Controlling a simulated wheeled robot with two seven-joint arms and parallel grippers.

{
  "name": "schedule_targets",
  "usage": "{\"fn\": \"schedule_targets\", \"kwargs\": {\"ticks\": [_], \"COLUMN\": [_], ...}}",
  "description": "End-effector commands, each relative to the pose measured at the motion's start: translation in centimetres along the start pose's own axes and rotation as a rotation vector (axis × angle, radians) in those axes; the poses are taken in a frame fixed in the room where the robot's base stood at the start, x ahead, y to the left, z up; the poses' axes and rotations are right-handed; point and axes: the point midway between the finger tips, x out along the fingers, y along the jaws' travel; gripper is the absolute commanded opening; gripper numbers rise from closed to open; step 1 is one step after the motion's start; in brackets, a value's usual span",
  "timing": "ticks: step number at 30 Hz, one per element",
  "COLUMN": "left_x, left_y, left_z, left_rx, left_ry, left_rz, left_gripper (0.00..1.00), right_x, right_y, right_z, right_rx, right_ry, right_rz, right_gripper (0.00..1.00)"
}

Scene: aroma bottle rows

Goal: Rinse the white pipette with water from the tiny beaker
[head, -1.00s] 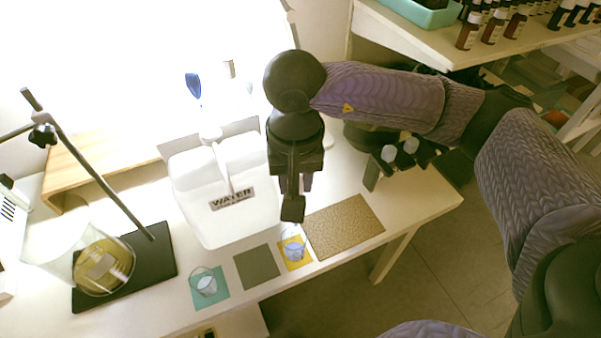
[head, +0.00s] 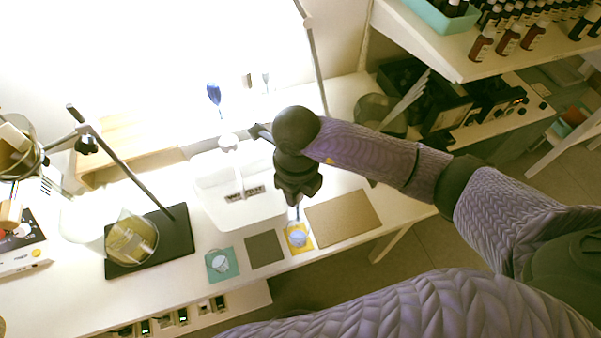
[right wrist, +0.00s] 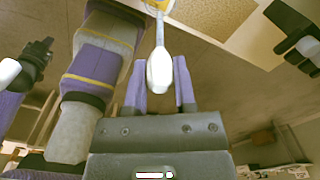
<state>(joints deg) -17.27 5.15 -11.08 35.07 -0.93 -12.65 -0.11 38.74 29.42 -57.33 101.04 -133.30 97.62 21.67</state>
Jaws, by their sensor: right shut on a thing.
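My right gripper (head: 296,200) points down above the yellow mat and is shut on the white pipette (head: 298,213). In the right wrist view the pipette's rounded bulb (right wrist: 160,70) sits between the purple-grey fingers (right wrist: 160,92). Its stem runs away toward the small clear beaker (head: 299,238) on the yellow mat (head: 308,245). That beaker is cut off at the top of the wrist view. The pipette tip is over the beaker; I cannot tell whether it is inside. Another small clear beaker (head: 219,263) stands on the teal mat (head: 231,273). My left gripper is not identifiable.
A grey mat (head: 264,249) between the two beakers is empty. A brown mat (head: 345,217) lies to the right, bare. A stand with a dark base (head: 178,245) and a large beaker (head: 131,240) is at left.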

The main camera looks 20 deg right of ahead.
Motion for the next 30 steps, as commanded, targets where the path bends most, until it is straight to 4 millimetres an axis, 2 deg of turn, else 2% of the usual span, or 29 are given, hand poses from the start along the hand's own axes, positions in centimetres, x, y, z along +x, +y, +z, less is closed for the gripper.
{"fn": "schedule_targets", "kwargs": {"ticks": [11,24,30], "left_x": [0.2,3.0,3.3], "left_y": [0.3,-0.3,-0.3], "left_z": [-0.2,0.2,0.3], "left_rx": [0.0,0.008,0.007], "left_ry": [0.003,-0.001,-0.002], "left_rz": [0.006,-0.006,-0.005], "left_gripper": [0.0,0.0,0.0], "right_x": [0.2,3.6,4.2], "right_y": [0.0,0.0,0.0], "right_z": [0.0,0.0,0.0], "right_rx": [0.01,0.009,0.009], "right_ry": [-0.002,0.0,-0.002], "right_rz": [0.0,0.0,0.0], "right_gripper": [0.19,0.19,0.19]}}
